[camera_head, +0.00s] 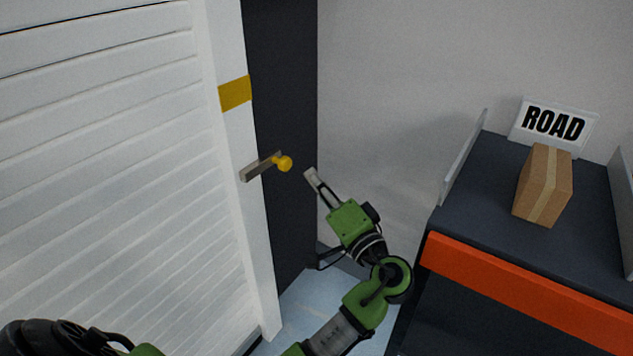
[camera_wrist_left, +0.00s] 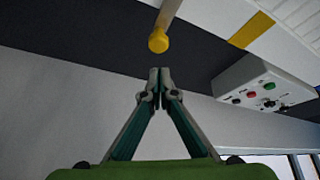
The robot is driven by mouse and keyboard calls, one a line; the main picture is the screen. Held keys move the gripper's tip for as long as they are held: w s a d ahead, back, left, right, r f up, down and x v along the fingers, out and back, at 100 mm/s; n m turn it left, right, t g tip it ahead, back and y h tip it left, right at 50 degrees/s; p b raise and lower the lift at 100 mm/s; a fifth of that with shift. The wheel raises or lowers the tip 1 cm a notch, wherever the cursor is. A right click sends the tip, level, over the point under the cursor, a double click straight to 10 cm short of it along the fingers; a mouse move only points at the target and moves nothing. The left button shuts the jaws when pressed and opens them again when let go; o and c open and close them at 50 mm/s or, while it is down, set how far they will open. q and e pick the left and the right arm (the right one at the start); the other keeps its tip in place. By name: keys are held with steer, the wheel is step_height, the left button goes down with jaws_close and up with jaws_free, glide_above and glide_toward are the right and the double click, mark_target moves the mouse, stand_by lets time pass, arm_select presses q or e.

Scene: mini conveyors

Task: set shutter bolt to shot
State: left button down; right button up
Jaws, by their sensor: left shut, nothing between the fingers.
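The shutter bolt (camera_head: 258,168) is a short grey bar with a round yellow knob (camera_head: 283,163) at its right end. It lies across the white edge post of the slatted shutter (camera_head: 110,150), and its knob end lies over the dark panel. My left gripper (camera_head: 310,174) is shut and empty, just right of the knob and apart from it. In the left wrist view the shut fingertips (camera_wrist_left: 160,73) point at the knob (camera_wrist_left: 158,41), with a small gap between. The bar runs up out of that view. My right gripper is not in view.
A yellow band (camera_head: 235,93) marks the post above the bolt. A dark conveyor (camera_head: 480,190) with an orange front stands at right, carrying a cardboard box (camera_head: 543,185) and a ROAD sign (camera_head: 553,122). A button box (camera_wrist_left: 265,85) shows in the wrist view.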

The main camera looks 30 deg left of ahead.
arm_select(q)
steer(key=f+x, duration=0.1)
steer(key=x, duration=0.5)
steer(key=shift+w+a+r, duration=0.15)
steer(key=shift+a+r, duration=0.2)
steer(key=shift+r, duration=0.1)
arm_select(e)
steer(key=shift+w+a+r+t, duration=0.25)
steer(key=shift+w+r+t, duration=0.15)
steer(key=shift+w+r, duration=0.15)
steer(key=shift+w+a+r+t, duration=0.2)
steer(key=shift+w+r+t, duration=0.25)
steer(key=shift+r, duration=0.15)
